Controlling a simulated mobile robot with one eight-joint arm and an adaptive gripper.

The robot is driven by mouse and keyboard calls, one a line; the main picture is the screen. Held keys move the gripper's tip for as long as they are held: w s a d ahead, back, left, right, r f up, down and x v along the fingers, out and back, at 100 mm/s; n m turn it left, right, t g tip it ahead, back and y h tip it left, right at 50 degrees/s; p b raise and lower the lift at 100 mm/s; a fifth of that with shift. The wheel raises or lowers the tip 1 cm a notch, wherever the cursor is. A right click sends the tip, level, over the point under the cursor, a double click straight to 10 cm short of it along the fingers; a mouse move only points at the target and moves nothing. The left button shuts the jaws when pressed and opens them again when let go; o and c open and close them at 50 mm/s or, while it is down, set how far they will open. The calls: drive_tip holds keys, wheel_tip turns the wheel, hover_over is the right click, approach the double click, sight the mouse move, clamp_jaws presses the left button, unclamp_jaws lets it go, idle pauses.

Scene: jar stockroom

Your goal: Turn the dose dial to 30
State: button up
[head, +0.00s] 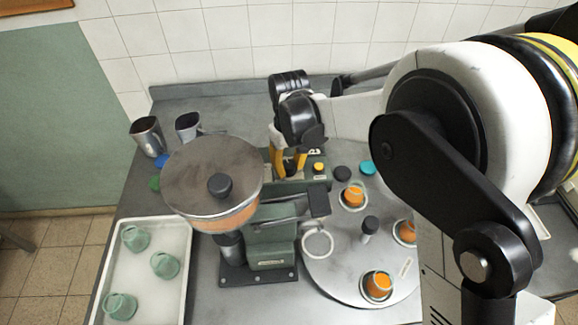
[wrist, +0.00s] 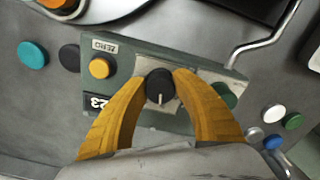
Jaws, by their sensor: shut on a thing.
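The dose dial (wrist: 160,84) is a small black knob with a white pointer line, set on a green control box (wrist: 135,65). In the wrist view the pointer line points toward the bottom of the picture. My gripper (wrist: 161,80), with two yellow fingers, is shut on the dial, one finger at each side. A small black display (wrist: 97,103) on the box seems to read 23.
A yellow button (wrist: 99,68) beside a ZERO label and a green button (wrist: 226,94) flank the dial. A round turntable (head: 335,270) with orange-filled jars stands at the front right. A white tray (head: 175,225) holds green cups. Two metal cups (head: 148,137) stand at the back left.

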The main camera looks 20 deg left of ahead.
sight(290, 165)
drive_tip(key=shift+n, duration=0.5)
drive_tip(key=o, duration=1.2)
wheel_tip(290, 165, up, 12)
drive_tip(key=shift+d, duration=0.1)
